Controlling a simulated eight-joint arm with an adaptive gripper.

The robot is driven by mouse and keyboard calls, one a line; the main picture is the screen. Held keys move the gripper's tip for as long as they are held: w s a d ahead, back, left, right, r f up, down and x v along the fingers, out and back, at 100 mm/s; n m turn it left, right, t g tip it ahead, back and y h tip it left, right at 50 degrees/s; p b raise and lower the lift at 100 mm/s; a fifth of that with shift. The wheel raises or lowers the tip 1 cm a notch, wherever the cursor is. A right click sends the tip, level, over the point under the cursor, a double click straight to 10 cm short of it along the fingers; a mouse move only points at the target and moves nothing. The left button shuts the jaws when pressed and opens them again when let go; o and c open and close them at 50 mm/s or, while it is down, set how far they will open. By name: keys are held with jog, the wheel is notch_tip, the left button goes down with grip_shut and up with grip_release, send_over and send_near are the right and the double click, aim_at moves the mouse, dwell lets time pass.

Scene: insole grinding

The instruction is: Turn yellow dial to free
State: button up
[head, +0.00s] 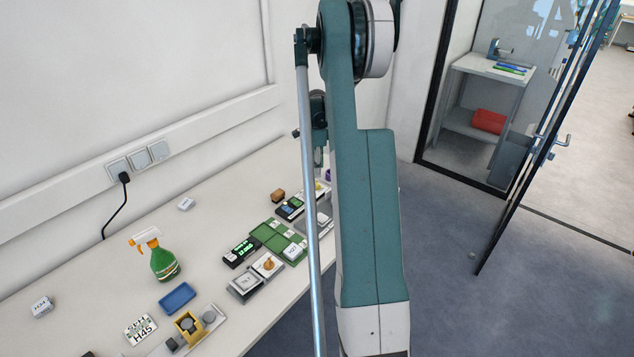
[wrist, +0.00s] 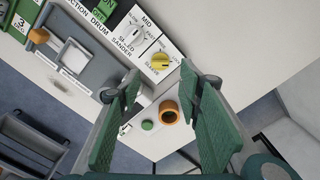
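The yellow dial (wrist: 160,61) sits on a white labelled panel at the top middle of the wrist view. Small print surrounds it, with "SLEEVE" seemingly beside it; its exact setting is too small to read. A white speed knob (wrist: 134,35) is next to it, up and to the left. My gripper (wrist: 160,82) is open, its two green fingers spread wide with nothing gripped. The dial shows just beyond the fingertips, roughly centred between them and apart from both. In the head view my arm covers part of the bench, and I cannot make out this dial there.
A grey unit with an orange knob (wrist: 39,36) is at left. In the head view, a spray bottle (head: 163,262) and blue tray (head: 178,298) stand on the bench.

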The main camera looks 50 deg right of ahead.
aim_at(317, 183)
jog(key=shift+f+b, duration=0.3)
jog(key=shift+f, duration=3.45)
jog(key=c, duration=0.9)
